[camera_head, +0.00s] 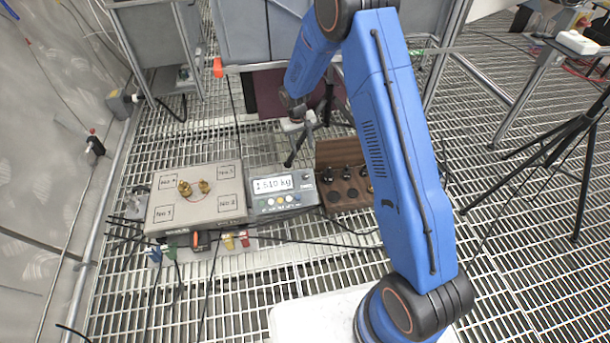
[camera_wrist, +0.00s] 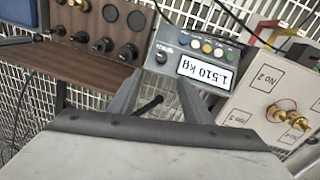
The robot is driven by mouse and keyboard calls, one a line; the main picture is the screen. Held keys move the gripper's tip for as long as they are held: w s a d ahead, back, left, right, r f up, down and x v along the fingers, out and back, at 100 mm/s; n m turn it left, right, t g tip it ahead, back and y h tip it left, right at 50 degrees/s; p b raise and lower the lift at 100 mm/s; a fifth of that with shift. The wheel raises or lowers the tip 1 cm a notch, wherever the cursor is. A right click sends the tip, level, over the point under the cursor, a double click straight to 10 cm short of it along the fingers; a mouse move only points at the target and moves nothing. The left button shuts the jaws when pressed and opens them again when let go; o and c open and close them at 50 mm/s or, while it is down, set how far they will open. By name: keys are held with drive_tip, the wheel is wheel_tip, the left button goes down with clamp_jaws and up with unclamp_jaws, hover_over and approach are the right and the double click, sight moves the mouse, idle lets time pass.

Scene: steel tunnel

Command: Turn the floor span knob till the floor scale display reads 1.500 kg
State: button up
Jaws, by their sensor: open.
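The floor scale display unit (camera_head: 283,207) is a grey box with a lit screen, and its screen (camera_wrist: 205,72) reads 1.510 kg, upside down in the wrist view. A small dark knob (camera_wrist: 161,57) sits on its face beside the screen; its label is too small to read. I take this as the span knob. My gripper (camera_wrist: 160,80) is open and empty, its two grey fingers pointing at the panel with the knob just past and between the tips. The gripper (camera_head: 298,148) also shows above and behind the unit in the head view. Contact with the knob cannot be seen.
A wooden box (camera_head: 345,200) with several dark knobs stands right of the unit. A beige platform (camera_head: 196,213) with brass weights (camera_head: 204,187) and numbered corners stands left. Cables cross the grating in front. A tripod (camera_head: 583,125) stands far right.

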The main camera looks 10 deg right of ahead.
sight(305, 176)
drive_tip(key=f, duration=0.6)
drive_tip(key=d+f, duration=0.1)
drive_tip(key=f, duration=1.2)
drive_tip(key=shift+w+d+f, duration=0.2)
drive_tip(key=shift+w+f, duration=0.05)
drive_tip(key=shift+w, duration=0.15)
drive_tip(key=c, duration=1.1)
drive_tip(key=shift+o, duration=0.2)
drive_tip(key=shift+a+n+t+h, duration=0.15)
drive_tip(key=shift+n+t+h, duration=0.15)
drive_tip(key=shift+n+h, duration=1.1)
drive_tip(key=shift+n+y, duration=0.3)
drive_tip(key=o, duration=1.1)
drive_tip(key=shift+c, duration=0.2)
